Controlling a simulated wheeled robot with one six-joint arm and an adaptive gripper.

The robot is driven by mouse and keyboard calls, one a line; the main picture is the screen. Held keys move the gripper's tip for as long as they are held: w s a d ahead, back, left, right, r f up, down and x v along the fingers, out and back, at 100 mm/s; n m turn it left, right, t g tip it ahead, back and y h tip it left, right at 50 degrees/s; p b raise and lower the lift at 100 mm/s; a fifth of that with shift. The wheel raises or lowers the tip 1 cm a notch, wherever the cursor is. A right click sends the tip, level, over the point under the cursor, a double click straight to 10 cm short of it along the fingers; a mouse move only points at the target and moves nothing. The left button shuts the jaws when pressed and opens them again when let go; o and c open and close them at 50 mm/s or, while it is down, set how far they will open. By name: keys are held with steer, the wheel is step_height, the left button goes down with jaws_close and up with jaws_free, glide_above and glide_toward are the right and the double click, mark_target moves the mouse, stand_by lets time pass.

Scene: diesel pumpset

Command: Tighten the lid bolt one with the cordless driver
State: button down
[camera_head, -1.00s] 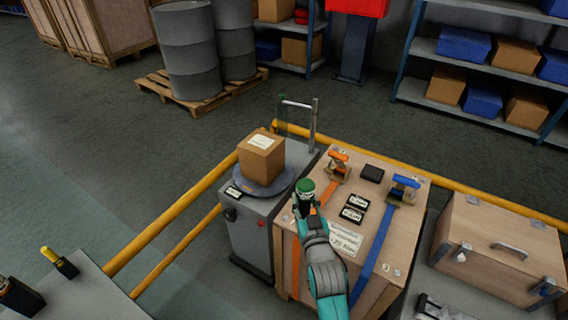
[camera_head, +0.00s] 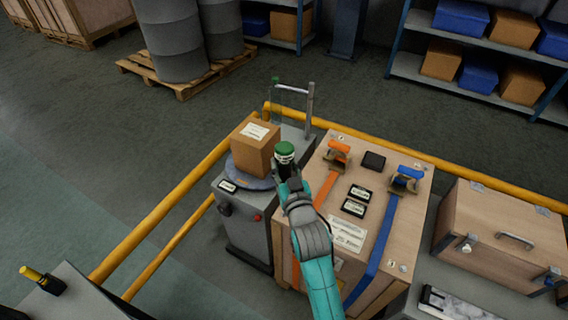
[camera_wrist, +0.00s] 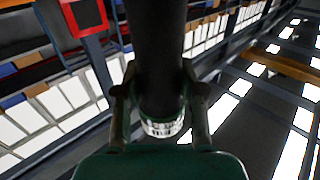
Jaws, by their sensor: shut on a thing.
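My gripper (camera_head: 285,171) is shut on the cordless driver (camera_head: 284,149), whose green and black end shows above the fingers. It is held up between the cardboard box and the wooden crate's left edge in the picture. I cannot tell which is lid bolt one. The driver's tip is not clearly visible.
A grey scale cabinet (camera_head: 245,236) with a cardboard box (camera_head: 256,147) stands left of the crate. Orange (camera_head: 337,156) and blue (camera_head: 405,180) ratchet straps cross the lid. Yellow rails (camera_head: 165,216) run around. A wooden case (camera_head: 497,236) stands at right.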

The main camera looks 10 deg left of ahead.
mark_target(285, 179)
steer(key=shift+f, duration=2.2)
steer(key=shift+s+f, duration=0.1)
steer(key=shift+f, duration=0.7)
stand_by(1.8)
